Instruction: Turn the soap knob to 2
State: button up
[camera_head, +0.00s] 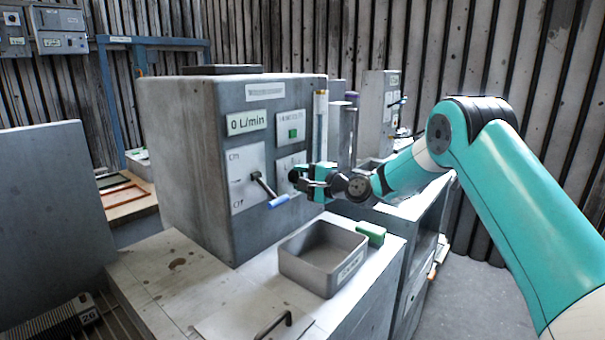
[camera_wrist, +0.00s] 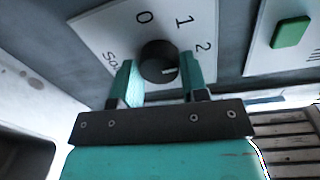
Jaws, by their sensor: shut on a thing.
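The soap knob (camera_wrist: 156,58) is a round dark knob on a white label plate (camera_wrist: 110,37) marked 0, 1 and 2, with partly visible "Soap" lettering. A small pale mark shows on the knob's lower right; I cannot tell exactly which number it points to. In the head view, my gripper (camera_head: 307,183) is at the front of the grey machine, largely covering the knob. In the wrist view, its two teal fingers stand on either side of the knob and are shut on it.
A lever with a blue handle (camera_head: 278,201) sticks out left of my gripper. A green button (camera_head: 293,133) and a "0 L/min" display (camera_head: 247,122) are above. A grey open tray (camera_head: 300,270) and a green block (camera_head: 371,233) lie on the bench below.

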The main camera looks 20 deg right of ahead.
jog(key=shift+w+d+m, duration=0.1)
jog(key=shift+d+m, duration=0.05)
jog(key=shift+m, duration=0.25)
jog(key=o, duration=0.9)
jog(key=b+v, duration=0.4)
jog(key=v, duration=1.3)
